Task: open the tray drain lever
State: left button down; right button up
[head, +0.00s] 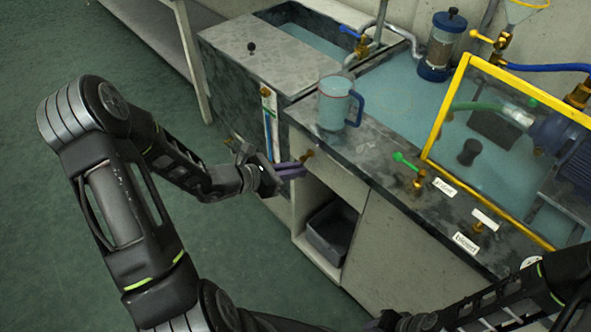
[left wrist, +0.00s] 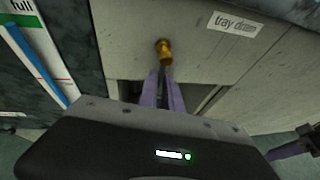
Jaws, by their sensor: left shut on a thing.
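The brass tray drain valve (head: 307,154) sticks out of the front panel below the counter edge. In the left wrist view the brass fitting (left wrist: 163,48) is beside the "tray drain" label (left wrist: 235,23). My left gripper (head: 300,166) is right at it, its purple fingers (left wrist: 163,78) shut just below the brass. The lever itself is hidden between the fingers, which are shut on it. My right gripper (head: 378,322) is low at the bottom edge, mostly cut off; a purple finger (left wrist: 290,150) shows at the right of the left wrist view.
A blue-handled jug (head: 335,103) stands on the counter above the valve. A green-handled valve (head: 408,163) and labels are further right on the counter. An open shelf with a grey bin (head: 330,232) is below. A level gauge (head: 268,125) is to the left.

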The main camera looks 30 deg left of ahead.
pick_arm(q)
jog(key=shift+f, duration=0.1)
jog(key=c, duration=1.5)
grip_release()
jog(key=shift+a, duration=0.1)
jog(key=shift+p+v, duration=0.45)
jog(key=shift+v, duration=3.45)
